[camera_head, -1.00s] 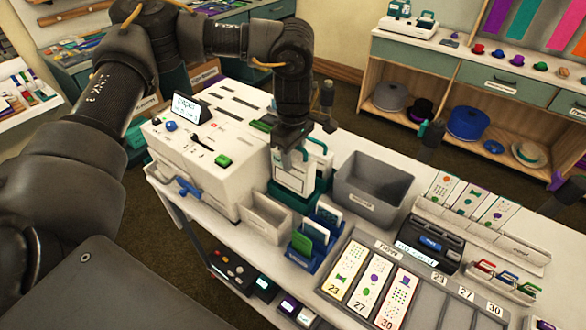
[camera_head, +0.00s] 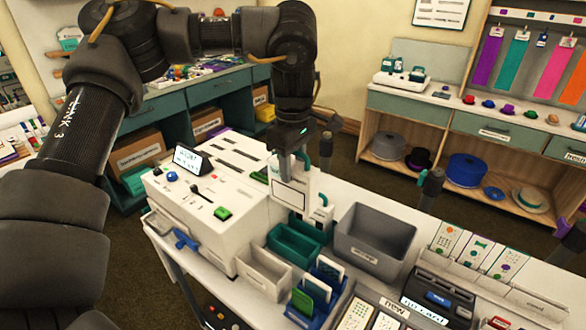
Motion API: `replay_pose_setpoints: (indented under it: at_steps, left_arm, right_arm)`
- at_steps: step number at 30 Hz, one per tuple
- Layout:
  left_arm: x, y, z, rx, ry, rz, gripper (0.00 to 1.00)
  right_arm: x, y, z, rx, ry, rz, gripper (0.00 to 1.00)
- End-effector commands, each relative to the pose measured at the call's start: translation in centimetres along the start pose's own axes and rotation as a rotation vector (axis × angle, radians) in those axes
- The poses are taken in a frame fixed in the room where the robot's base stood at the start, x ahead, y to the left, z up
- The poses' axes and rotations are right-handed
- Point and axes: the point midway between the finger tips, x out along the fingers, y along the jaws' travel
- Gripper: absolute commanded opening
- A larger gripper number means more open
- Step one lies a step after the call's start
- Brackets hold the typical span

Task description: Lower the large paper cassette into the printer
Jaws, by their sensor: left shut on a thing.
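My left gripper (camera_head: 292,165) points down and is shut on the top of the large paper cassette (camera_head: 289,194). The cassette is a white upright panel with a teal handle, mostly hidden by the fingers. It hangs over the far end of the teal holder (camera_head: 292,247), close to the printer's right side. The white printer (camera_head: 215,185) stands to the left, with dark slots in its top, a small display, a blue knob and a green button. A smaller white cassette (camera_head: 322,213) with a teal handle stands just right of the held one. My right gripper is not in view.
A grey open bin (camera_head: 372,240) stands right of the holder. A beige tray (camera_head: 264,272) and a blue rack (camera_head: 322,290) of cards stand in front. Dark posts (camera_head: 431,187) rise along the table's back edge.

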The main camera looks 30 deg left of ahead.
Motion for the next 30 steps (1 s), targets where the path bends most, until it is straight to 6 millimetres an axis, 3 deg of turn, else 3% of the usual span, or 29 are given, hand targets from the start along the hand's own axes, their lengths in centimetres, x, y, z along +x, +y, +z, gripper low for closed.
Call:
replay_pose_setpoints:
  at_steps: [10, 21, 30]
  left_arm:
    - [0.4, -1.1, -0.1, 0.003, 0.002, -0.008, 0.00]
    - [3.3, -8.2, -0.7, 0.006, 0.006, -0.019, 0.00]
    - [4.3, -11.3, -0.9, 0.001, 0.000, 0.000, 0.00]
  right_arm:
    - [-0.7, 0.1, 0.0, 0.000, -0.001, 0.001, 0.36]
    - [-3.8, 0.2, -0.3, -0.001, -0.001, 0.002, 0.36]
    - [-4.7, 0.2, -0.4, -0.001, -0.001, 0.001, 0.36]
